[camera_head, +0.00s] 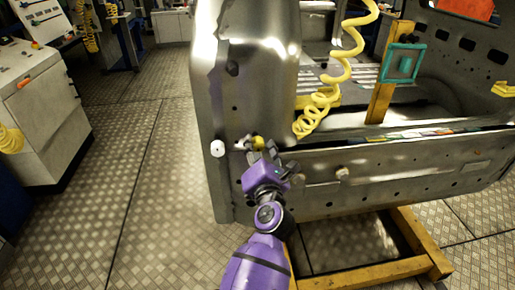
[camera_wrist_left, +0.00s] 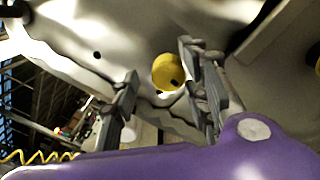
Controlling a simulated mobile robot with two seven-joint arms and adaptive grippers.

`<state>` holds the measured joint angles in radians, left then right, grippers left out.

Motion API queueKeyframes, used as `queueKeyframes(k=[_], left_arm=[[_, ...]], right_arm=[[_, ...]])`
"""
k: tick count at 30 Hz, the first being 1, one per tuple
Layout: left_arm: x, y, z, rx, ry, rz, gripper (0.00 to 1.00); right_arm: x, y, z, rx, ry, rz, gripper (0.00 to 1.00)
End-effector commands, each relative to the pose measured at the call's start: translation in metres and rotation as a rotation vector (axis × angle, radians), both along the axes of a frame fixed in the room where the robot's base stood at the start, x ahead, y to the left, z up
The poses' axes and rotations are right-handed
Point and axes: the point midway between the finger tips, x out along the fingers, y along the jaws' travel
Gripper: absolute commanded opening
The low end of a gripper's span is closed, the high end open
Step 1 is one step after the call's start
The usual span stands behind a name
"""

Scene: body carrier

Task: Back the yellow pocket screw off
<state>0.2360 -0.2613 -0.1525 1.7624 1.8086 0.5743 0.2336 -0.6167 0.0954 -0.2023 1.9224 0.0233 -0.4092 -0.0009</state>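The yellow pocket screw (camera_head: 258,142) sits on the lower metal body panel, just ahead of my left gripper (camera_head: 258,150). In the left wrist view the yellow screw (camera_wrist_left: 167,72) shows as a round yellow head with dark marks. It lies beyond and between the spread fingers of my left gripper (camera_wrist_left: 160,95). The fingers are open, and I see no contact with the screw. Its shaft is hidden. My right gripper is not in view.
A white round knob (camera_head: 217,148) is on the panel to the left, and a pale one (camera_head: 342,173) to the right. A coiled yellow hose (camera_head: 320,105) hangs above. The body (camera_head: 400,165) stands over a yellow frame (camera_head: 375,272). Floor at left is clear.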

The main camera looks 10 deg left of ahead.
Motion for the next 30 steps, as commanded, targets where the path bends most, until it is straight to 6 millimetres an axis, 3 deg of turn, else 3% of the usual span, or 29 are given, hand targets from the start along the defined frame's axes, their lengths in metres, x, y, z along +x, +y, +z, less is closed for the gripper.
queueKeyframes(k=[1,8,30], left_arm=[[-0.0049,-0.005,-0.0093,0.05,0.043,0.001,0.42],[-0.0047,-0.0058,-0.0099,0.261,0.115,0.001,0.42],[-0.0024,-0.0055,-0.0077,0.27,0.111,-0.001,0.42]], right_arm=[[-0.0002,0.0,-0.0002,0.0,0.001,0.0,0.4],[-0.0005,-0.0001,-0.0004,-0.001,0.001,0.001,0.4],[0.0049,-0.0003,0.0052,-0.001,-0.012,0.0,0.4]])
